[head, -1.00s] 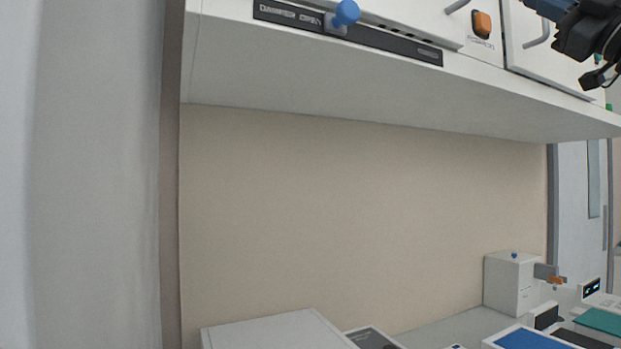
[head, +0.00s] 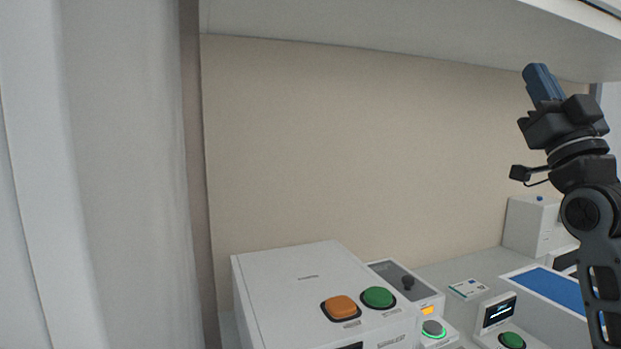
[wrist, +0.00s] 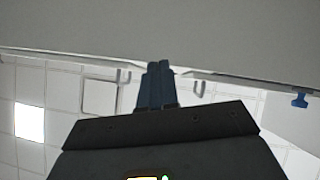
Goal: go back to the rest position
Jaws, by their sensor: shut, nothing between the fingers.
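My gripper (head: 537,72) is at the upper right of the head view, pointing up with its blue fingers just below the overhanging cabinet. The fingers are together and hold nothing. In the wrist view my gripper (wrist: 160,66) shows its two blue fingers pressed side by side, with the pale underside of the cabinet (wrist: 160,30) across the top. A blue knob (wrist: 299,100) shows at the right of that view.
The cabinet (head: 430,35) overhangs the bench. Below it stand a white box with an orange button (head: 341,307) and a green button (head: 378,297), a small white box (head: 528,225) and a blue pad (head: 553,288). A grey curtain (head: 110,170) hangs at left.

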